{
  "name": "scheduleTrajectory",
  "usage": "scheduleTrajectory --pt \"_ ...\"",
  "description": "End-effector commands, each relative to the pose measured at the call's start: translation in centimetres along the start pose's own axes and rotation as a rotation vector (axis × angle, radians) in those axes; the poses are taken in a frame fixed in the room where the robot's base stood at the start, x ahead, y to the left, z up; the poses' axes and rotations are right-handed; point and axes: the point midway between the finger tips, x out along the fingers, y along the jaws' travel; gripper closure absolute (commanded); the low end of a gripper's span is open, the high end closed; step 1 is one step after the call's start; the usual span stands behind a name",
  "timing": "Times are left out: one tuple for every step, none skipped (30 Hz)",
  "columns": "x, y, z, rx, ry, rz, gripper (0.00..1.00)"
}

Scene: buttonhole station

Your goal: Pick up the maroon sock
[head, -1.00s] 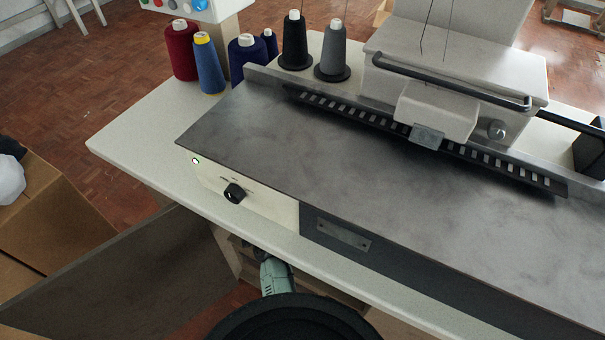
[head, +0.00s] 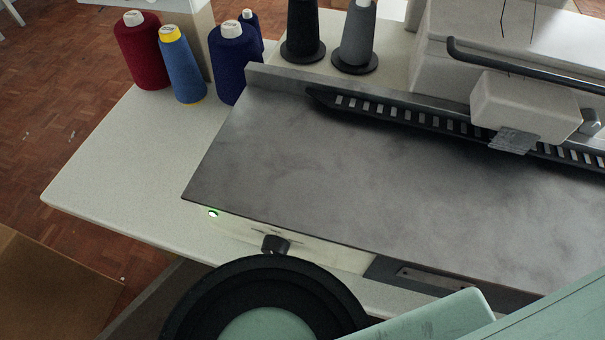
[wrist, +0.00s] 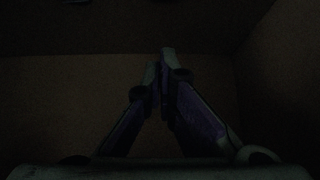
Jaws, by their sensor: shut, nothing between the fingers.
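I see no maroon sock in either view. My gripper (wrist: 162,65) shows in the dark wrist view with its two fingers together and nothing held. It faces a dim brown surface (wrist: 60,100) with dark walls around it, like the inside of a box or a shelf space; I cannot tell which. The head view does not show my gripper.
A pale table (head: 120,165) bears a machine with a dark metal plate (head: 380,160). Yarn cones stand at the back: maroon (head: 140,50), light blue (head: 183,65), dark blue (head: 237,60), black (head: 302,30) and grey (head: 357,35). A cardboard box (head: 40,290) is at the lower left.

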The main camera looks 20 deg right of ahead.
Motion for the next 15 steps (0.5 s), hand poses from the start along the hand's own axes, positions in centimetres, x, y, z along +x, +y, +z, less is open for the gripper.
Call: scheduleTrajectory --pt "0.8 0.0 0.0 0.0 -0.002 0.0 1.0" --pt "1.3 0.0 0.0 0.0 -0.002 0.0 1.0" --pt "2.0 0.0 0.0 -0.001 -0.002 0.0 1.0" --pt "2.7 0.0 0.0 -0.001 -0.002 0.0 1.0" --pt "3.3 0.0 0.0 -0.001 -0.002 -0.001 1.0" --pt "4.2 0.0 0.0 -0.001 -0.003 -0.001 1.0" --pt "4.8 -0.1 0.0 -0.001 -0.001 -0.001 1.0" --pt "5.4 -0.1 0.0 -0.001 -0.002 -0.002 1.0" --pt "6.2 -0.1 0.0 -0.001 -0.002 -0.002 1.0" --pt "6.8 -0.1 0.0 -0.001 -0.002 -0.002 1.0" --pt "7.3 -0.1 -0.1 -0.001 -0.001 -0.003 1.0" --pt "8.0 -0.1 0.0 -0.001 -0.001 -0.003 1.0" --pt "8.6 -0.1 0.0 0.0 -0.002 -0.003 1.0" --pt "9.0 -0.1 0.0 0.0 -0.001 -0.003 1.0" --pt "8.5 -0.1 0.5 0.0 -0.003 -0.004 1.0"
